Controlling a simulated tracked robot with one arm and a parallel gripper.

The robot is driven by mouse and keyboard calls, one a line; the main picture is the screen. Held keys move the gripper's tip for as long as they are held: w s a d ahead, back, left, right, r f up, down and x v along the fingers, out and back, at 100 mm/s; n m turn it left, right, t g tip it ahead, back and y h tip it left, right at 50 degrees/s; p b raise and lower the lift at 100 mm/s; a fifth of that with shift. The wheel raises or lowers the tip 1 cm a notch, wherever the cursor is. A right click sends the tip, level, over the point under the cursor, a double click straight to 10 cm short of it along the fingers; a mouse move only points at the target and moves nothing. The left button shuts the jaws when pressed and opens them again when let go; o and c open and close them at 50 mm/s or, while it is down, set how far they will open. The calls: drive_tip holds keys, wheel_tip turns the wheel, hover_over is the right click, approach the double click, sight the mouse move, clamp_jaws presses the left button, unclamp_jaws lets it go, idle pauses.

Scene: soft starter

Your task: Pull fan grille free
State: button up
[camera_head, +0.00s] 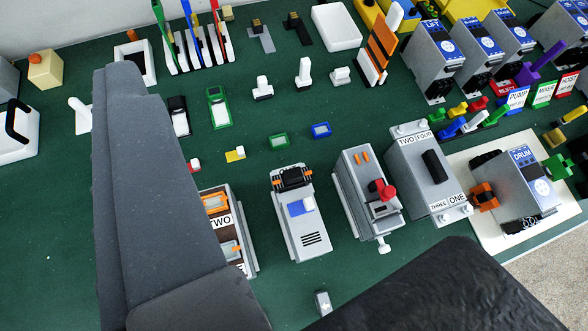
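No part is marked as the fan grille. A black ribbed piece with orange ends (292,178) sits at the top end of a grey module (306,232) in the middle; it may be the grille, but I cannot be sure. The grey DRUM soft starter (528,187) lies on a cream board (470,152) at the right. A small black part (522,223) shows at its lower end, too small to make out. Large dark parts of mine fill the left and the lower right. I cannot make out fingertips, and nothing held is visible.
A module with a red knob (383,190) and a switch box marked ONE to FOUR (424,180) stand between the middle module and the DRUM unit. Several blue-labelled units stand at the upper right. Green mat is clear at lower left.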

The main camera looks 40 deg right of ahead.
drive_tip(key=w+d+f+m+g+h+p, duration=0.1)
drive_tip(key=w+d+f+m+g+p, duration=0.1)
drive_tip(key=w+d+f+m+g, duration=0.25)
drive_tip(key=w+d+f+m+g+p, duration=0.2)
drive_tip(key=w+d+f+m+p, duration=0.1)
drive_tip(key=f+m, duration=0.3)
drive_tip(key=m+g+y+p, duration=0.2)
drive_tip(key=m+g+p, duration=0.2)
drive_tip(key=m+g, duration=0.35)
hover_over(293, 174)
wheel_tip(293, 174, down, 16)
drive_tip(key=shift+m, duration=0.3)
wheel_tip(293, 174, down, 13)
drive_tip(key=shift+r, duration=0.1)
drive_tip(key=c, duration=0.9)
drive_tip(key=shift+c, duration=0.2)
drive_tip(key=shift+w+r+p, duration=0.1)
drive_tip(key=shift+r+p, duration=0.6)
drive_tip(key=shift+r, duration=0.05)
drive_tip(key=shift+r+p, duration=0.85)
drive_tip(key=shift+r, duration=0.95)
